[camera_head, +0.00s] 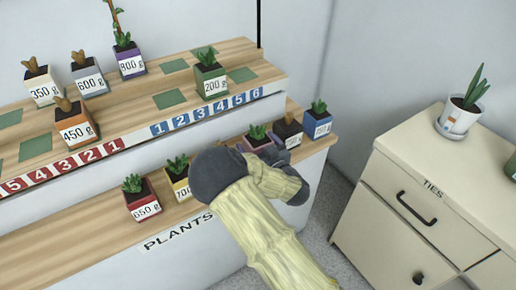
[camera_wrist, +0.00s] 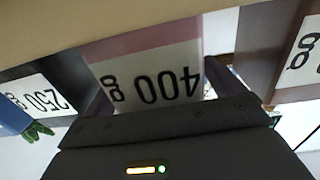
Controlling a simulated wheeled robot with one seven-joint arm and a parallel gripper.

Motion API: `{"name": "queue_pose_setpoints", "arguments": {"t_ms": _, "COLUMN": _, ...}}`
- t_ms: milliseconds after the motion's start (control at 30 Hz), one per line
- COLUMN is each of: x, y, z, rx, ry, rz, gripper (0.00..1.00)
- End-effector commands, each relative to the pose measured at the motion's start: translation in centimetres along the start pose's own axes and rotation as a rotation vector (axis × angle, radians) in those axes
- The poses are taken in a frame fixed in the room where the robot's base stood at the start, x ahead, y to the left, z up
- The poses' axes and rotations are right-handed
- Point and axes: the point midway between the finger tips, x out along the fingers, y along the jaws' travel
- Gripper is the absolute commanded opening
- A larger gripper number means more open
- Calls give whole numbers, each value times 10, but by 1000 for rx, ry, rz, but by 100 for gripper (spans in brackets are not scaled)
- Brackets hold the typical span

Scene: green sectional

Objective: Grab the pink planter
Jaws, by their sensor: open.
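The pink planter (camera_head: 258,139) stands on the lower shelf, with a green plant and dark soil; my arm partly hides it in the head view. In the wrist view, which looks upside down, its pink side and white 400 g label (camera_wrist: 150,77) fill the middle. My gripper (camera_wrist: 155,92) is open, with the planter's front close before it and a finger showing near each side of the label. Whether the fingers touch it I cannot tell. In the head view my gripper (camera_head: 278,156) is mostly hidden behind my wrist.
A dark planter (camera_head: 288,133) and a blue planter (camera_head: 318,121) stand close on the right. A yellow planter (camera_head: 180,184) and a red planter (camera_head: 142,201) stand left. The upper shelf (camera_head: 146,85) holds several more. A cream cabinet (camera_head: 400,170) stands at right.

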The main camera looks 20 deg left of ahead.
Motion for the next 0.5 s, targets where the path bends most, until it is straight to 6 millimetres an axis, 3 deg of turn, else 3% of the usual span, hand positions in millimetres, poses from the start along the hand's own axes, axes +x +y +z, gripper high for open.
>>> {"name": "queue_pose_setpoints", "arguments": {"t_ms": 233, "x": 0, "y": 0, "z": 0, "rx": 0, "ry": 0, "rz": 0, "gripper": 92}}
{"name": "queue_pose_setpoints", "arguments": {"t_ms": 500, "x": 0, "y": 0, "z": 0, "rx": 0, "ry": 0, "rz": 0, "gripper": 39}}
